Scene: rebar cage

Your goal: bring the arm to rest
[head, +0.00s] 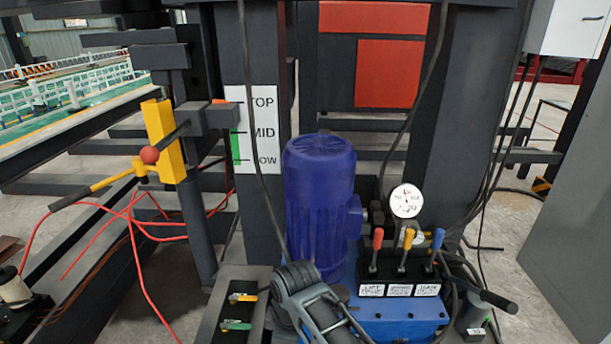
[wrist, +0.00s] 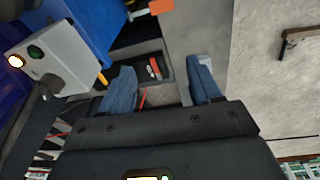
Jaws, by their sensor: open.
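My gripper (wrist: 162,66) shows in the wrist view with its two blue-grey fingers spread wide apart. Nothing is held between them. Beyond the gap lie a dark recessed tray and a grey surface, seen at an angle. In the head view, a grey jointed piece that looks like part of my arm rises from the bottom centre, in front of the blue motor (head: 320,190). I cannot make out the fingers in the head view.
A lever panel (head: 400,268) with red, yellow and blue-tipped levers stands right of the motor, below a round gauge (head: 406,200). A yellow bracket (head: 163,140) with a red-balled handle is at left. A control box (wrist: 60,58) with lit buttons is near my gripper.

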